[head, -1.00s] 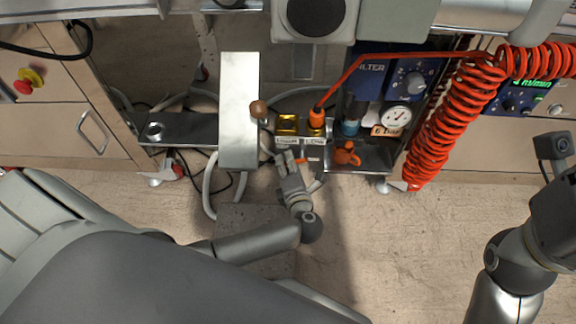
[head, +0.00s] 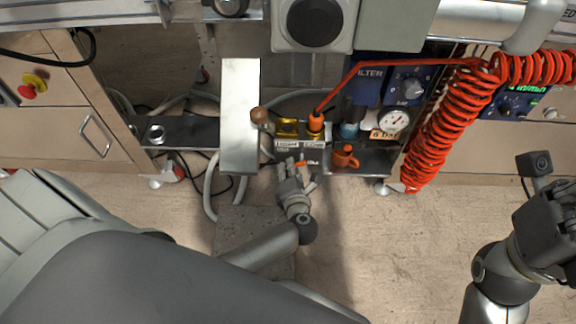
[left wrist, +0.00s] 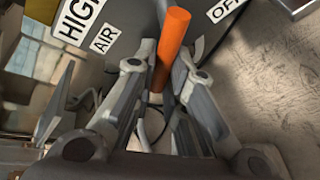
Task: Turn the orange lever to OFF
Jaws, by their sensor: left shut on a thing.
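The orange lever (left wrist: 171,48) stands out between the two fingers of my left gripper (left wrist: 165,88) in the left wrist view. The fingers are shut on its lower part. An AIR label (left wrist: 104,38) lies left of the lever and an OFF label (left wrist: 226,8) to its upper right. The lever lies between the two labels. In the head view my left gripper (head: 297,175) is at the front of the panel, and only a small part of the lever (head: 300,163) shows. My right gripper (head: 548,205) is far right, away from the panel; its fingers are unclear.
A HIGH label (left wrist: 77,18) is beside AIR. Near the lever are an orange knob-like part (head: 345,156), a brown ball knob (head: 259,115), a pressure gauge (head: 394,120) and a coiled orange hose (head: 450,120). The floor in front is free on the right.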

